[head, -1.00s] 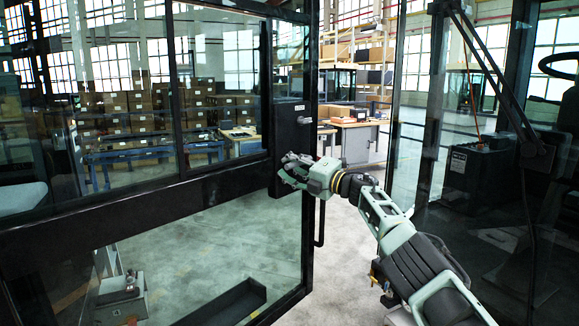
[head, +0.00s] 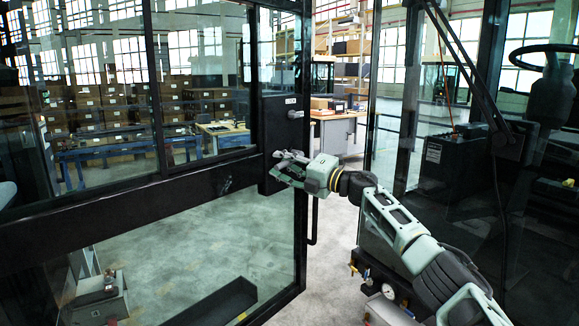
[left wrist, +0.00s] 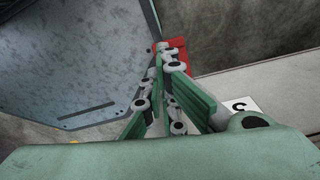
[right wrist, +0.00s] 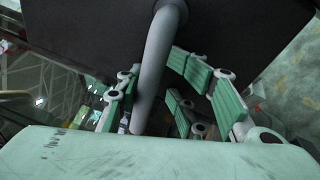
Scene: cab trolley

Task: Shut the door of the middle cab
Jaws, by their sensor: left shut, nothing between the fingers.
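The glazed, black-framed cab door (head: 215,175) fills the left of the head view and stands open. A floor gap separates its edge from the cab (head: 465,165) at right. A dark latch plate (head: 275,113) with a small grey knob (head: 297,114) sits near that edge. My right gripper (head: 287,167) is at the plate's lower part. In the right wrist view a grey bar (right wrist: 155,65) runs across the gripper (right wrist: 160,100); its fingers are spread on either side. I cannot tell contact. My left gripper (left wrist: 168,65) is shut and empty, seen only in its wrist view.
A steering wheel (head: 545,58) shows inside the cab. A unit with round gauges (head: 375,287) shows low behind my right arm. Boxes and workbenches stand far behind the glass. In the left wrist view a red part (left wrist: 178,55) and a grey speckled panel (left wrist: 80,60) lie beyond the fingers.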

